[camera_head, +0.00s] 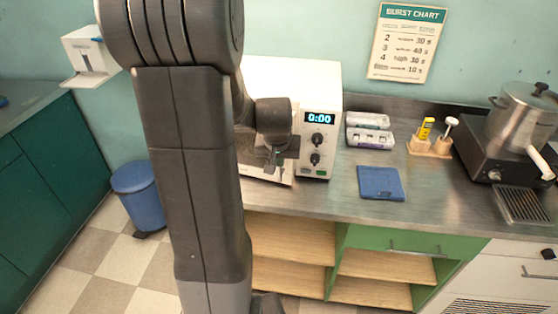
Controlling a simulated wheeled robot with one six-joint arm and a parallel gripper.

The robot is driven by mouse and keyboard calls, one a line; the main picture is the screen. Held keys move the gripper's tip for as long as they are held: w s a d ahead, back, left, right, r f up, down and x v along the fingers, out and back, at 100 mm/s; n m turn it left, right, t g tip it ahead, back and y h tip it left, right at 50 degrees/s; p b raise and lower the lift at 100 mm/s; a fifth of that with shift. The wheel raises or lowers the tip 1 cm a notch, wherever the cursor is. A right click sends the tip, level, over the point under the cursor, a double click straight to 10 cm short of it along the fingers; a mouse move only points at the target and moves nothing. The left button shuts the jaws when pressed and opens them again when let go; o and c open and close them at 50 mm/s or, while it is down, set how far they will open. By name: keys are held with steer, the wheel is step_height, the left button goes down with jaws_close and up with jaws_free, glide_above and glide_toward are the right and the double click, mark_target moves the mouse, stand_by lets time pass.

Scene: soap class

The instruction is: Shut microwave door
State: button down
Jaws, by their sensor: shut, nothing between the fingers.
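The white microwave (317,88) stands on the metal counter, its display reading 0:00 above two dark knobs. Its door (270,176) shows only in part, low at the front left of the control panel. It seems to stand out a little from the body, but my arm hides most of it, so how far it is open I cannot tell. My gripper (275,158) is in front of the door, close to its right part, small and dark in view. It is shut and empty. Whether it touches the door I cannot tell.
Right of the microwave are clear packages (370,131), a folded blue cloth (380,182), a wooden holder (431,145) and a pot (522,112) on a burner. Open shelves (290,240) lie below the counter. A blue bin (137,192) stands on the floor at left.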

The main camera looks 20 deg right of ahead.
steer(key=w+d, duration=0.3)
steer(key=d, duration=0.1)
steer(key=shift+w+r, duration=0.15)
steer(key=shift+w, duration=0.25)
steer(key=shift+b, duration=0.3)
